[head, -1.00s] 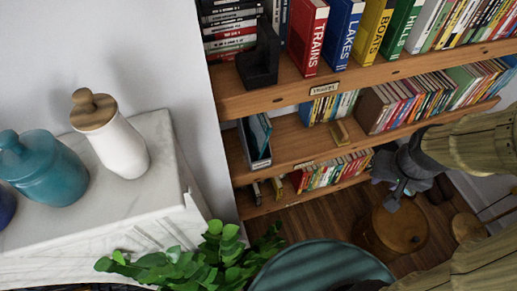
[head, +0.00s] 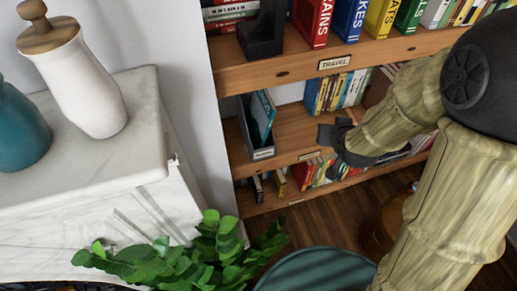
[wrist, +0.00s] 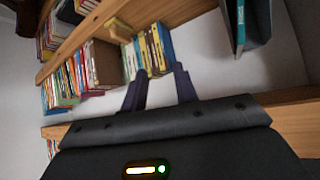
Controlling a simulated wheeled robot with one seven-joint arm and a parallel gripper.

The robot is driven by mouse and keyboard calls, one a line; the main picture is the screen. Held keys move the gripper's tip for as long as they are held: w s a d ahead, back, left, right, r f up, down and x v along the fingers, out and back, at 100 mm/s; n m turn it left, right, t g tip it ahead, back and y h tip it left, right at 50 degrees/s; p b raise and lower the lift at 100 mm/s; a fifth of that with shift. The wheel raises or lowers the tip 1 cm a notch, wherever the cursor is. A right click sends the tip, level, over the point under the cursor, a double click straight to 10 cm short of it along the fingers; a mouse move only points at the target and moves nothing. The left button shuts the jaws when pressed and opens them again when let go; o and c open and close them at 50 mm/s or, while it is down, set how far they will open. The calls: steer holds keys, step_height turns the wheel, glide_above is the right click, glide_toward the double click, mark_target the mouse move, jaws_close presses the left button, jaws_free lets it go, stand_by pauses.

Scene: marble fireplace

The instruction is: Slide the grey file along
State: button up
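The grey file (head: 244,128) stands upright on the middle shelf at its left end, with teal books in it and a label low on its front. It also shows at the upper right of the wrist view (wrist: 262,20), partly cut off by the frame edge. My gripper (head: 322,133) is in front of the middle shelf, to the right of the file and apart from it. In the wrist view my gripper's two fingers (wrist: 160,74) are spread with nothing between them. The fingertips point toward a row of yellow and blue books (wrist: 149,52).
The middle shelf (head: 290,142) is bare just right of the file. Yellow and blue books (head: 331,93) stand further back. A dark holder (head: 262,35) is on the upper shelf. A leafy plant (head: 205,255), teal round top (head: 318,270) and marble mantel (head: 135,130) lie nearby.

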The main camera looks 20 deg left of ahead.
steer(key=s+a+f+n+t+y+b, duration=0.1)
steer(key=a+f+y+b, duration=0.1)
steer(key=a, duration=0.4)
steer(key=s+a+f+n+t+y+b, duration=0.2)
steer(key=a+f+y+b, duration=0.1)
steer(key=a+b, duration=0.3)
steer(key=s+a+f+n+t+y+b, duration=0.1)
steer(key=a+f+y+b, duration=0.2)
steer(key=a, duration=0.5)
steer(key=shift+s+a+f+n+t+y+b, duration=0.2)
steer(key=shift+s+n+t+y+b, duration=0.1)
steer(key=shift+b, duration=0.15)
steer(key=shift+d, duration=0.1)
steer(key=shift+w, duration=0.1)
steer(key=p+x, duration=0.1)
steer(key=x, duration=1.6)
steer(key=shift+w, duration=0.1)
